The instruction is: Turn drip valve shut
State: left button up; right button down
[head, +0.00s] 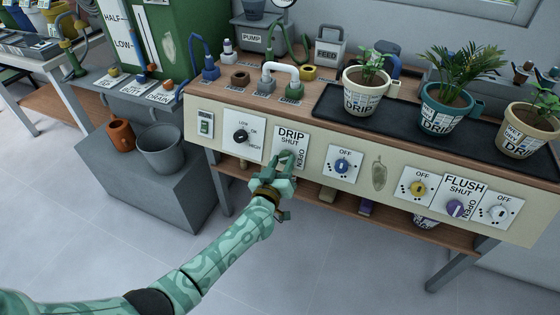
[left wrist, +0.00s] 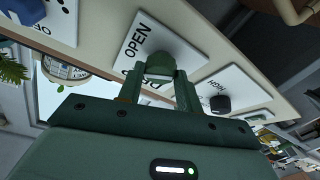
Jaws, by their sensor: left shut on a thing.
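The drip valve plate (head: 284,134) is white, marked DRIP, SHUT and OPEN, on the cream front panel of the bench. My left gripper (head: 286,162) reaches up to it from below and covers its knob in the head view. In the left wrist view the green knob (left wrist: 164,60) stands between my left fingers (left wrist: 160,82), which are shut on it. The word OPEN shows on the plate (left wrist: 145,38) beside the knob; the other word is mostly hidden. Which way the knob points I cannot tell. My right gripper is not in view.
A black dial (head: 240,136) sits left of the drip plate and a blue OFF knob (head: 342,166) right of it. The flush valve (head: 456,208) is farther right. Potted plants stand on a black tray (head: 331,104) above. A grey bucket (head: 160,148) stands at the left.

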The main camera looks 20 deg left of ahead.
pick_arm(q)
jog(key=n+y+p, duration=0.1)
jog(key=n, duration=0.3)
jog(key=shift+d+r+n+g+y+p, duration=0.2)
jog(key=shift+n+g+y+p, duration=0.1)
jog(key=shift+g+y+p, duration=0.1)
jog(key=n+y+p, duration=0.1)
jog(key=n, duration=0.2)
jog(key=shift+d+g, duration=0.1)
jog(key=shift+g, duration=0.3)
jog(key=n+p, duration=0.1)
jog(key=n, duration=0.2)
jog(key=shift+g+y, duration=0.4)
jog(key=shift+d+n+g+p, duration=0.1)
jog(key=shift+n+g+p, duration=0.4)
jog(key=shift+n, duration=0.8)
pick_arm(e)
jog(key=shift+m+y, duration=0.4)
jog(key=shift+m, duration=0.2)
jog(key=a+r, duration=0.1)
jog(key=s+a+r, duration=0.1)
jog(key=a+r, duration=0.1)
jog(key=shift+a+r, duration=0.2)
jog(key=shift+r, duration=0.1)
pick_arm(q)
jog(key=shift+n, duration=0.3)
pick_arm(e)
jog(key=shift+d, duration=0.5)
pick_arm(q)
jog(key=o, duration=1)
